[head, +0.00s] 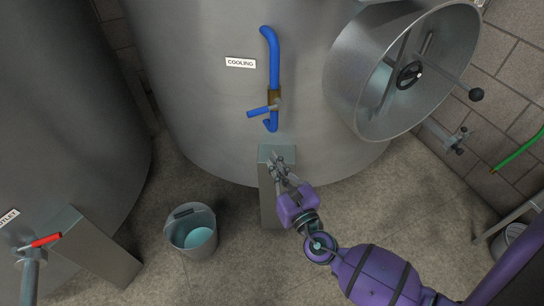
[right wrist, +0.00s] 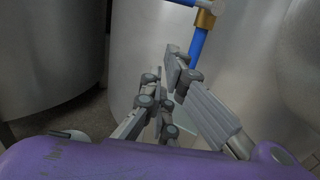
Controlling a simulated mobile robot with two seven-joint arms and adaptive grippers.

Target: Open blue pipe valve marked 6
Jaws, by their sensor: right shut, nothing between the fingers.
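A blue pipe (head: 272,50) runs down the front of the steel tank, with a brass valve body (head: 273,93) near its lower end. Its blue lever handle (head: 257,112) points left, roughly crosswise to the pipe. A white label (head: 240,62) reading COOLING is beside it; I see no 6. My right gripper (head: 277,164) is shut and empty, below the pipe's lower end and apart from the handle. In the right wrist view the fingers (right wrist: 172,72) show below the blue pipe (right wrist: 197,48) and brass body (right wrist: 206,19). My left gripper is out of view.
A round steel hatch (head: 350,85) juts out right of the pipe. A bucket (head: 191,233) stands on the floor at left. A red-handled outlet valve (head: 44,241) is at far left. A steel tank leg (head: 270,208) stands beside my gripper.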

